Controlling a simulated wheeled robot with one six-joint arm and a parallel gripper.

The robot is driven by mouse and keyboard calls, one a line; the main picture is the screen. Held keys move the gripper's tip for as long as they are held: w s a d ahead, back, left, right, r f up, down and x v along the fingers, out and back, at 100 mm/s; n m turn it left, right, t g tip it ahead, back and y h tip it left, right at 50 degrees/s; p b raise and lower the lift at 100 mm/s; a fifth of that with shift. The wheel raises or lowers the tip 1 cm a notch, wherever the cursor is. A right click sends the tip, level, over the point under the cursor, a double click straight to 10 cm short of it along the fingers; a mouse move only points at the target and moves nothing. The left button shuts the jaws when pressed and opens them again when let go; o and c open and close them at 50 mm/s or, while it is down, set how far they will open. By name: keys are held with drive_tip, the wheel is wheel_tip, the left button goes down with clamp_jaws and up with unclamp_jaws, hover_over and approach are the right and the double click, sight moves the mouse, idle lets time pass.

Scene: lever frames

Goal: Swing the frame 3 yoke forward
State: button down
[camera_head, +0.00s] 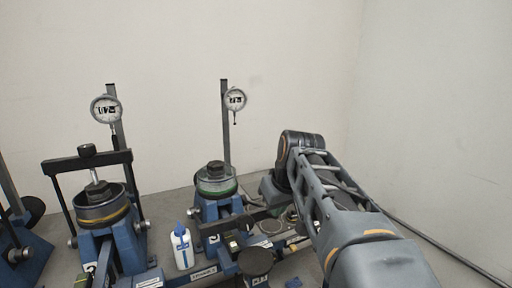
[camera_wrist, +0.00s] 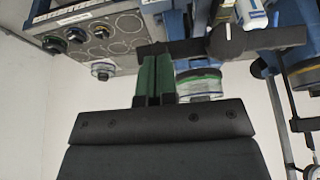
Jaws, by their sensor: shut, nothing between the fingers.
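The middle blue frame (camera_head: 222,262) carries a cup with a green band (camera_head: 215,182), also in the wrist view (camera_wrist: 198,84). Its dark yoke bar (camera_head: 240,218) lies low in front of the cup. In the wrist view the bar (camera_wrist: 275,38) crosses the top, with a round black knob (camera_wrist: 226,41). My gripper (camera_wrist: 154,58) has its green fingers shut and empty at the bar's left end there; I cannot tell whether they touch. The arm hides them in the head view. The left frame's yoke (camera_head: 88,158) stands upright over its cup. The number plates are hard to read.
Dial gauges (camera_head: 106,108) (camera_head: 235,99) stand on posts behind the frames. A white bottle with a blue cap (camera_head: 182,248) stands between the frames. A tray with round places and rings (camera_wrist: 105,38) lies close to my gripper. Another blue frame (camera_head: 22,250) is at far left.

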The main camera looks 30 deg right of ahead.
drive_tip(key=shift+r, duration=0.1)
drive_tip(key=r+p, duration=0.1)
drive_tip(key=w+r+p, duration=0.1)
drive_tip(key=r+p, duration=0.2)
drive_tip(key=shift+w+r, duration=0.2)
drive_tip(key=shift+w, duration=0.15)
drive_tip(key=v, duration=0.9)
drive_tip(key=shift+s, duration=0.2)
